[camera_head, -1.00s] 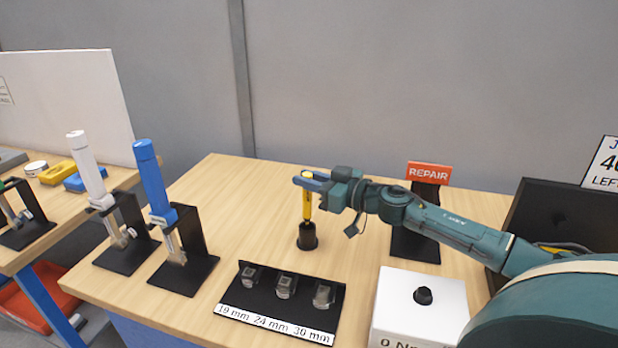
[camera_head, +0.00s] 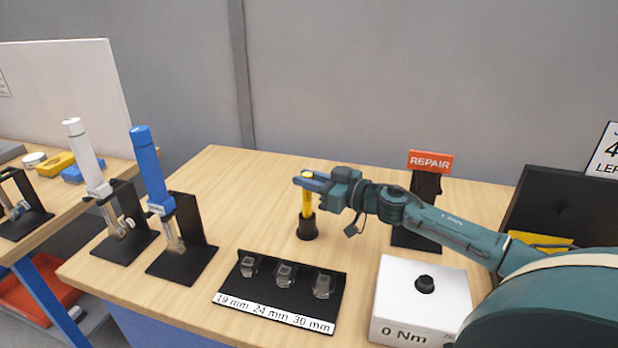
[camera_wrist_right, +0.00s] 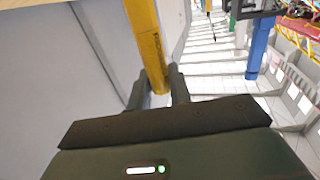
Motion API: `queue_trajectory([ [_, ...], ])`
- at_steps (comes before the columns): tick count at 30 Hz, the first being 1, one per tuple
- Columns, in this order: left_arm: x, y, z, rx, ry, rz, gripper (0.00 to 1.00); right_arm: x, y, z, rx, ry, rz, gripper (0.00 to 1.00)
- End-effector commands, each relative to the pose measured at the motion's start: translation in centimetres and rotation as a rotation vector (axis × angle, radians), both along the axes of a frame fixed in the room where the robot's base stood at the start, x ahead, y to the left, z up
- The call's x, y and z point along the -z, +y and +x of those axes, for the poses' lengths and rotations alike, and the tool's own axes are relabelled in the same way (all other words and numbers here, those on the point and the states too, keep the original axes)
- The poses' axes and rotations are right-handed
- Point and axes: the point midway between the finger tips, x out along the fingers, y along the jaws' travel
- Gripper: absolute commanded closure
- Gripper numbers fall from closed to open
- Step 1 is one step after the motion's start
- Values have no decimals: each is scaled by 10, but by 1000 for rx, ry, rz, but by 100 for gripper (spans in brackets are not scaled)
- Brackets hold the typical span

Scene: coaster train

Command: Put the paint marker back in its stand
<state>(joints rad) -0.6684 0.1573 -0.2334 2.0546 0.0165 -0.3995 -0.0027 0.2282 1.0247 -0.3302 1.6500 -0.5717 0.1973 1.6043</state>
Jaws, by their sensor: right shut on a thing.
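The yellow paint marker (camera_head: 307,200) stands upright in the head view, with its lower end inside the black round stand (camera_head: 307,230) on the wooden bench. My right gripper (camera_head: 307,181) is shut on the marker's upper part, its blue fingers around it from the right. In the right wrist view the marker (camera_wrist_right: 148,45) runs between the two fingers (camera_wrist_right: 158,88). Whether the marker touches the bottom of the stand is hidden. My left gripper is in neither view.
A black socket holder (camera_head: 265,305) lies in front of the stand. Blue (camera_head: 146,165) and white (camera_head: 85,155) wrenches stand in black holders at left. A white torque box (camera_head: 425,290) is at front right, with a REPAIR sign (camera_head: 430,162) behind it. Bench left of the marker is clear.

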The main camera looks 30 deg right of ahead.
Motion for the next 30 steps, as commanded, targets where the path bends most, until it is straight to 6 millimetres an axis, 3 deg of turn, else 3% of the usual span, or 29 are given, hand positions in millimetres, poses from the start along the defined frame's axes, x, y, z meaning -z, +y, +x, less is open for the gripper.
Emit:
queue_trajectory([
  [18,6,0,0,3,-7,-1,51,19,0,0,1,0,0,98],
  [30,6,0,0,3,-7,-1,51,20,0,0,1,0,0,98],
])
